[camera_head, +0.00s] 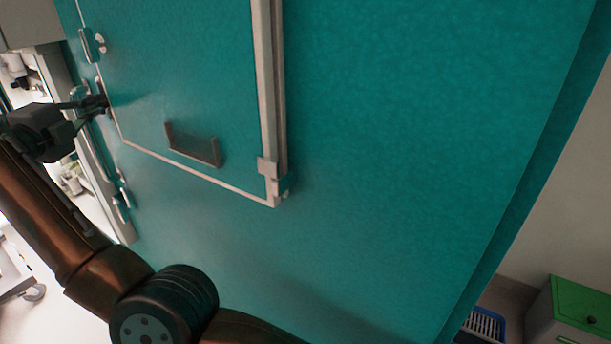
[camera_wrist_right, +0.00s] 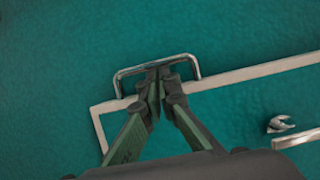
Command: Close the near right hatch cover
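The hatch cover (camera_head: 190,70) is a teal panel with a pale rim on a large teal wall, seen at a slant in the head view. It looks flush or nearly flush with the wall; a small gap cannot be ruled out. A metal bar handle (camera_wrist_right: 128,72) sits at the pale rim in the right wrist view. My right gripper (camera_wrist_right: 158,74) has its fingertips together at the middle of that bar, hiding part of it. In the head view my right gripper (camera_head: 98,103) is at the cover's left edge. My left gripper is out of view.
A dark bracket (camera_head: 193,146) is on the cover, and a pale vertical strip (camera_head: 270,90) runs along its right side. Metal fittings (camera_head: 120,198) line the wall's left edge. A green-topped cabinet (camera_head: 580,303) and a blue basket (camera_head: 484,324) stand at lower right.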

